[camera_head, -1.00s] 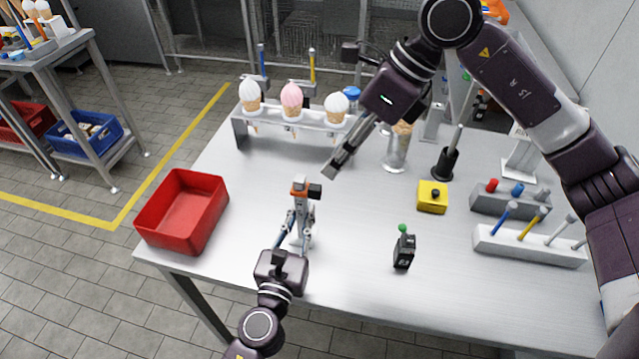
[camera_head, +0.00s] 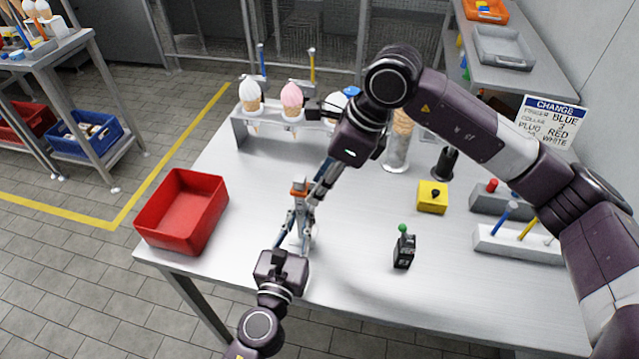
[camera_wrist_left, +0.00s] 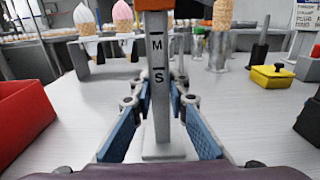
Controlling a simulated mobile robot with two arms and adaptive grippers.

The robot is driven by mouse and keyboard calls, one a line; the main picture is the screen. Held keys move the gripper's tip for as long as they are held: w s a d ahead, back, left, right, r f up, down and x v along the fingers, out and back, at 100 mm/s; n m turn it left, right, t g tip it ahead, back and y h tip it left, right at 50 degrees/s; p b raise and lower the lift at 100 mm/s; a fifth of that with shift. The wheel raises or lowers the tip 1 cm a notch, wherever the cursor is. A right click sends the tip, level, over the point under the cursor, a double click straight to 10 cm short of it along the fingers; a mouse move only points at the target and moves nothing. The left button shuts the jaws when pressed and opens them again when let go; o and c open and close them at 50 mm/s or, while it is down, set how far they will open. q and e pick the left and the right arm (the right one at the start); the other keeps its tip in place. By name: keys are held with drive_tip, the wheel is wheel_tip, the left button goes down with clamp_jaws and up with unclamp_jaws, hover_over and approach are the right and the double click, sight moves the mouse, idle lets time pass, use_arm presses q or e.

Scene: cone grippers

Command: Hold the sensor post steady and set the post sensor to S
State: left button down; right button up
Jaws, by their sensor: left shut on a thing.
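The grey sensor post (camera_wrist_left: 160,100) stands upright on the table, with its base plate visible in the left wrist view. It carries the marks M and S. The orange sensor (camera_head: 299,187) sits near the post's top, above the M mark, where the left wrist view (camera_wrist_left: 150,4) shows its lower edge. My left gripper (camera_head: 300,217) is shut on the post, its blue pads on either side low down. My right gripper (camera_head: 314,196) reaches down from the upper right, its tips beside the sensor. They hide the sensor's black part; I cannot tell whether they touch it.
A red bin (camera_head: 182,212) stands at the table's left. A rack with cones (camera_head: 291,95) is behind. A yellow box (camera_head: 432,197), a black device with a green knob (camera_head: 403,248) and a tool block (camera_head: 510,240) are to the right. The table's front middle is clear.

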drive_tip(key=shift+a+f, duration=0.15)
drive_tip(key=shift+f, duration=0.2)
drive_tip(key=shift+c, duration=0.7)
clamp_jaws()
